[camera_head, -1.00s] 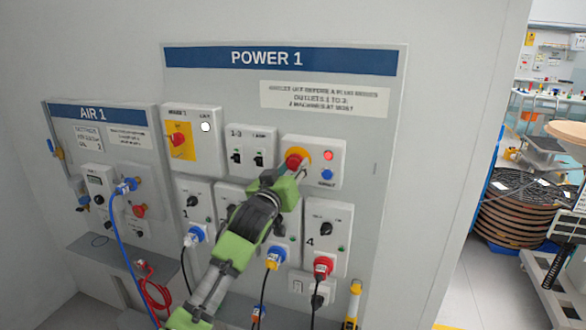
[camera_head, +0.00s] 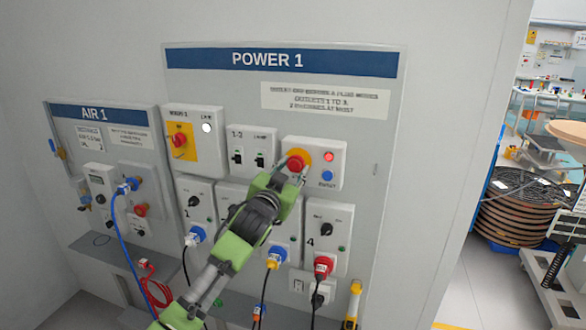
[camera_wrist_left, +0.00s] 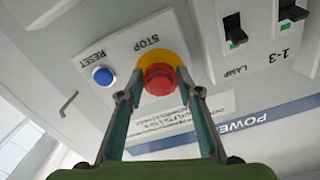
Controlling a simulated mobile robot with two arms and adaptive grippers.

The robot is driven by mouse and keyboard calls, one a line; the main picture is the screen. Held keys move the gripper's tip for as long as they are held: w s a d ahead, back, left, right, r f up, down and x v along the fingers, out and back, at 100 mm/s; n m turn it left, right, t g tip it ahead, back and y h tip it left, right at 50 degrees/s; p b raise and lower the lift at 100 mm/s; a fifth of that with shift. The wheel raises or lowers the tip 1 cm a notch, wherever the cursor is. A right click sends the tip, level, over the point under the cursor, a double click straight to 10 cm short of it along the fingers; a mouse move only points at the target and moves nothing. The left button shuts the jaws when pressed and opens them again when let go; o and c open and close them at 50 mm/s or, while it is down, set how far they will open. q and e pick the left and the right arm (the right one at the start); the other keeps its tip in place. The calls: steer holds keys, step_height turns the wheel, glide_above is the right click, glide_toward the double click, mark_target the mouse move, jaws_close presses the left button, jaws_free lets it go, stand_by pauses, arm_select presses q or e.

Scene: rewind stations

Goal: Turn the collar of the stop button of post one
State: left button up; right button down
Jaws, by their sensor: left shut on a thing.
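The stop button of post one is a red mushroom head (camera_head: 296,163) on a yellow disc (camera_head: 304,156), on a white box at the upper right of the POWER 1 panel. In the left wrist view the red button (camera_wrist_left: 158,80) sits between my fingers, before the yellow disc (camera_wrist_left: 152,58) marked STOP. My left gripper (camera_head: 292,170) reaches up from below and is shut on the button's red collar, one finger on each side. The gripper also shows in the left wrist view (camera_wrist_left: 158,90). My right gripper is not in view.
A blue RESET button (camera_head: 327,176) and a red lamp (camera_head: 328,157) sit close right of the stop button. Black switches (camera_head: 237,157) are to the left. Sockets with plugs, such as the red plug (camera_head: 322,266), and hanging cables lie below.

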arm_select(q)
steer(key=shift+m, duration=0.3)
steer(key=o, duration=1.1)
steer(key=shift+s, duration=0.1)
steer(key=v, duration=1.2)
